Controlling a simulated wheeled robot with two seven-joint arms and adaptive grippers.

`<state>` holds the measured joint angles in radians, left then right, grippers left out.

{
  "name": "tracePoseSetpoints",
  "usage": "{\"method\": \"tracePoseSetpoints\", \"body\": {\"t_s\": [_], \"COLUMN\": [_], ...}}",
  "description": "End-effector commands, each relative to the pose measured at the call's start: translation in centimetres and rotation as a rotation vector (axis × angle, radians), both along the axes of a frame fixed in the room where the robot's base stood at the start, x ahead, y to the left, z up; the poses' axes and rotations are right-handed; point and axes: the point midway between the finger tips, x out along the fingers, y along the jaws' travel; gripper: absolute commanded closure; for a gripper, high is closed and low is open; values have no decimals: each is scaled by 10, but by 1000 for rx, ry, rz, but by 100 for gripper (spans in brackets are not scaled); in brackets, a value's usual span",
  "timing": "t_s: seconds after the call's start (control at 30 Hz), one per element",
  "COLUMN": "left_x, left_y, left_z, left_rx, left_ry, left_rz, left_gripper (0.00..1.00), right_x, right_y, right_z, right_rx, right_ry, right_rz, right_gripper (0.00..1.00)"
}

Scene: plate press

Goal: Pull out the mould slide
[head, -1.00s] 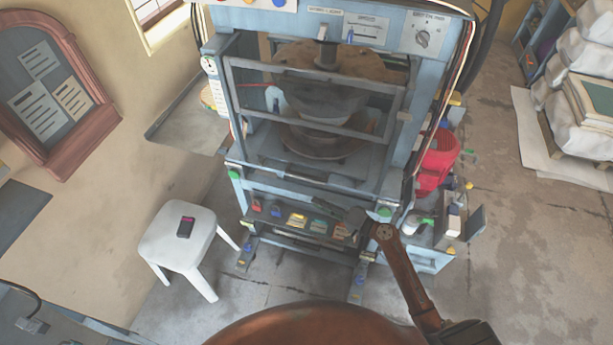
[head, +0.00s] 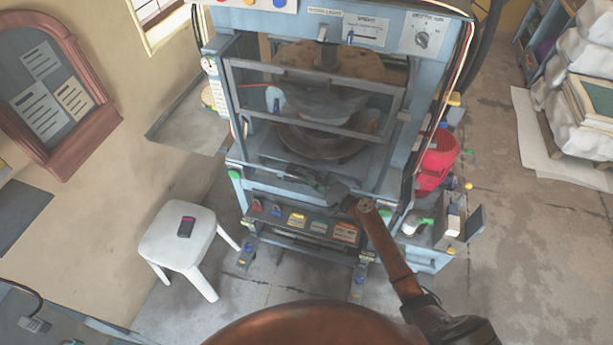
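The blue press (head: 232,150) stands in the middle of the head view. Its mould slide (head: 268,147) is a flat grey plate low inside the frame, bearing a round dark mould (head: 318,147). A barred guard frame (head: 300,124) crosses in front of the mould. My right gripper (head: 312,181) is at the slide's front edge, over the handle bar there, and covers much of that bar. Its fingers are small and dark here, so I cannot tell whether they are open, shut or touching the bar. My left gripper is out of view.
A front panel with coloured switches (head: 297,219) sits just below the gripper. A white stool (head: 178,238) with a phone stands at the left. A red container (head: 436,163) and a side shelf are at the press's right. The floor in front is mostly clear.

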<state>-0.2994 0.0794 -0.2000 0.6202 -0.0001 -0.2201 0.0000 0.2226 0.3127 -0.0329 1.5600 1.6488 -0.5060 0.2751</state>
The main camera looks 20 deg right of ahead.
Motion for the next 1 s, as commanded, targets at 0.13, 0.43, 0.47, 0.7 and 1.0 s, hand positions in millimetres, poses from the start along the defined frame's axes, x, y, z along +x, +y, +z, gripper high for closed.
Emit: {"method": "tracePoseSetpoints", "body": {"t_s": [0.13, 0.43, 0.47, 0.7, 1.0], "left_x": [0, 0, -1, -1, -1], "left_y": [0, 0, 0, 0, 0], "left_z": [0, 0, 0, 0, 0], "left_rx": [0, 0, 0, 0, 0], "left_ry": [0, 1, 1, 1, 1], "left_rz": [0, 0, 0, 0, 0], "left_gripper": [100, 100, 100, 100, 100], "right_x": [0, -1, -1, -1, -1], "right_y": [0, 0, 0, 0, 1], "right_z": [0, -1, -1, -1, -1], "right_rx": [0, -1, -1, -1, 0], "right_ry": [0, 1, 1, 1, 1], "right_rz": [0, 0, 0, 0, 1], "right_gripper": [83, 100, 100, 100, 100]}}
